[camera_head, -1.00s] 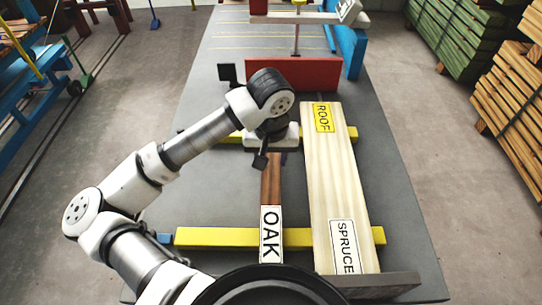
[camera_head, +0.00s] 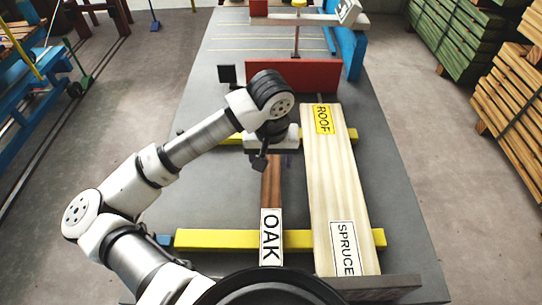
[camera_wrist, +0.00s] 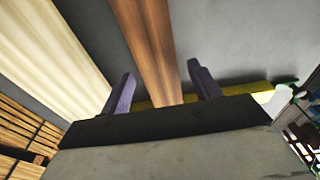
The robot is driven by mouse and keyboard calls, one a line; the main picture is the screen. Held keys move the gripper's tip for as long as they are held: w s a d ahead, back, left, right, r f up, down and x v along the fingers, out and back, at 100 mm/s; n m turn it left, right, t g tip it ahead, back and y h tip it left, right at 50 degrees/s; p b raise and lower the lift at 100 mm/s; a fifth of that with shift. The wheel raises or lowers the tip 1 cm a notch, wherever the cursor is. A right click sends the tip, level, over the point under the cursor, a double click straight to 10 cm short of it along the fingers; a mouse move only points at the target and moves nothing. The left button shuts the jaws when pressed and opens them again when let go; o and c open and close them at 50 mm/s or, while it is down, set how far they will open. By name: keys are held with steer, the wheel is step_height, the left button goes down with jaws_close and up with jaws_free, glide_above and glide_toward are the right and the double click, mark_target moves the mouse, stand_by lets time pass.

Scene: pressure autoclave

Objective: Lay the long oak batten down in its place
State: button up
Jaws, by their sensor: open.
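The long oak batten (camera_head: 272,190) is a narrow dark brown strip with a white OAK label at its near end. It lies lengthwise across the yellow bars, left of the wide pale spruce board (camera_head: 335,190) and apart from it. My gripper (camera_head: 275,160) is over the batten's far part. In the wrist view my gripper (camera_wrist: 160,82) is open, with its purple fingers spread on either side of the batten (camera_wrist: 150,45) and gaps to both. The batten's far end is hidden under my gripper in the head view.
Yellow bars (camera_head: 205,238) cross the grey table (camera_head: 225,190). A red block (camera_head: 310,75) stands beyond my gripper, and a blue upright (camera_head: 356,52) stands behind it at right. A dark grey stop (camera_head: 375,282) is at the near edge. The table left of the batten is clear.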

mark_target(271, 168)
steer(key=shift+r+p, duration=0.6)
steer(key=shift+r, duration=0.05)
step_height(271, 168, up, 11)
steer(key=s+b, duration=0.1)
steer(key=b, duration=0.1)
steer(key=shift+s, duration=0.25)
